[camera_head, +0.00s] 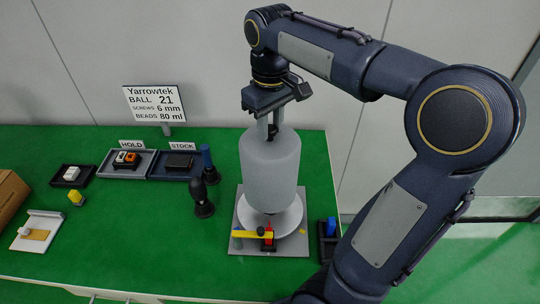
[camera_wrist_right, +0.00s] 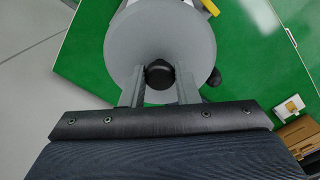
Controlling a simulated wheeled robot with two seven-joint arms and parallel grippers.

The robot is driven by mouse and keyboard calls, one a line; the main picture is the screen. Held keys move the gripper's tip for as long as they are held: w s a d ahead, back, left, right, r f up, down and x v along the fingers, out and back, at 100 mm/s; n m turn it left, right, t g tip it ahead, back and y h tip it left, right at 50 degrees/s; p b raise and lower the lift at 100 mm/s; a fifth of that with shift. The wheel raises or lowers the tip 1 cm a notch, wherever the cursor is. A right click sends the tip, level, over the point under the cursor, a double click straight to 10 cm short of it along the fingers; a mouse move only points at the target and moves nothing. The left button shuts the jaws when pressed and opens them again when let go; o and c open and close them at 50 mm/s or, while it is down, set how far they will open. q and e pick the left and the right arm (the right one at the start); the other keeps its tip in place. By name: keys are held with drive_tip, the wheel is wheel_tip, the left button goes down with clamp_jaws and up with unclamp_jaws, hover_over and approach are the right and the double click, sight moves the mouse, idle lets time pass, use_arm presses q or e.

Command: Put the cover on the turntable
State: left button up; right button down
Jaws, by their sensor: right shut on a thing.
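The cover (camera_head: 268,172) is a frosted grey cylinder with a dark knob on top. It is upright above the turntable (camera_head: 296,218), a pale round disc on a grey square plate (camera_head: 240,212). The cover hides much of the disc, and I cannot tell whether it touches it. My right gripper (camera_head: 270,128) is shut on the cover's knob from above. The right wrist view shows the fingers (camera_wrist_right: 160,80) on either side of the black knob (camera_wrist_right: 159,74), with the cover's round top (camera_wrist_right: 160,35) below. My left gripper is not in view.
A yellow bar (camera_head: 252,233) and a red part stand at the plate's front. A black stand (camera_head: 203,195) and blue cylinder (camera_head: 207,158) are left of the cover. Trays (camera_head: 128,164) sit under the HOLD and STOCK signs. A dark tray with a blue item (camera_head: 330,228) is at right.

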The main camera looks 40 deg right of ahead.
sight(270, 151)
wheel_tip(270, 151, down, 8)
idle(0.4)
drive_tip(key=c, duration=1.1)
unclamp_jaws()
drive_tip(key=shift+f, duration=0.15)
wheel_tip(270, 151, up, 12)
drive_tip(key=shift+r, duration=0.2)
drive_tip(key=s+a+f+m+t+y, duration=0.2)
drive_tip(key=s+a+f+t, duration=0.3)
drive_tip(key=s+a+f, duration=0.6)
drive_tip(key=s+f+y, duration=0.1)
drive_tip(key=s+f, duration=0.1)
drive_tip(key=s, duration=0.1)
drive_tip(key=shift+s+a+m+t+y, duration=0.3)
drive_tip(key=shift+s+m+y, duration=0.05)
drive_tip(key=shift+m+y, duration=0.05)
